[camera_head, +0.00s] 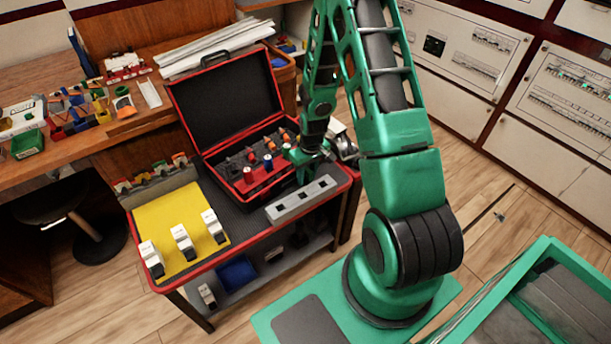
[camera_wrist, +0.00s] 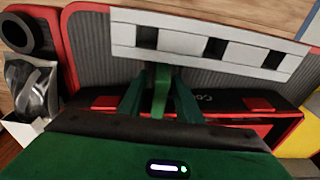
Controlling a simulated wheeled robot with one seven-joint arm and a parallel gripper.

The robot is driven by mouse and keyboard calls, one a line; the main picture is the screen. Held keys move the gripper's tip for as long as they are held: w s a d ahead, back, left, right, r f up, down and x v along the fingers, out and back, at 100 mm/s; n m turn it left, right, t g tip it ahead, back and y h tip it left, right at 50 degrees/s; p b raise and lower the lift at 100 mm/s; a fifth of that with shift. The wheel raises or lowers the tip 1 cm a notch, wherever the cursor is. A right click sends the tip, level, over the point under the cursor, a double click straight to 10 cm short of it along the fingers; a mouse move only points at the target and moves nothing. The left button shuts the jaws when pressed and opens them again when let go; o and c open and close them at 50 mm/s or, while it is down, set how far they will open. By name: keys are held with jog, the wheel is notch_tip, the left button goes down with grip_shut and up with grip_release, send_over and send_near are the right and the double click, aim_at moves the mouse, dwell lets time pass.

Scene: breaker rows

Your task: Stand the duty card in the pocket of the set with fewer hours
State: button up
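I cannot make out a duty card, or hour markings on any set, in either view. A pale grey strip with several dark openings (camera_head: 290,206) lies along the trolley's right front edge; it spans the top of the wrist view (camera_wrist: 277,60). My gripper (camera_head: 310,158) is above the trolley, just behind the strip and beside the open case. In the wrist view, its green parts (camera_wrist: 160,92) point toward the strip. A narrow green piece shows between two side pieces; whether these are closed fingers or something held is unclear.
The open black case with red trim (camera_head: 225,100) holds several small items. White breaker-like blocks (camera_head: 182,243) stand on a yellow mat (camera_head: 165,215) on the trolley's left. A cluttered bench (camera_head: 60,160) stands at left. Wall panels (camera_head: 480,50) are at the upper right.

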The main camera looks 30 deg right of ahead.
jog(key=r, duration=0.4)
jog(key=s+r, duration=0.1)
jog(key=r, duration=0.7)
jog(key=shift+s+r, duration=0.15)
jog(key=shift+s, duration=0.1)
jog(key=s+r+m, duration=0.3)
jog(key=s+r, duration=0.8)
jog(key=s, duration=0.2)
jog(key=s+r+m+g, duration=0.1)
jog(key=s+r+m, duration=0.2)
jog(key=s+r, duration=0.9)
jog(key=shift+s+m, duration=0.3)
jog(key=shift+s, duration=0.85)
jog(key=shift+o, duration=0.4)
jog(key=shift+s, duration=0.3)
jog(key=shift+s+a, duration=0.1)
jog(key=shift+c, duration=0.5)
jog(key=shift+g, duration=0.3)
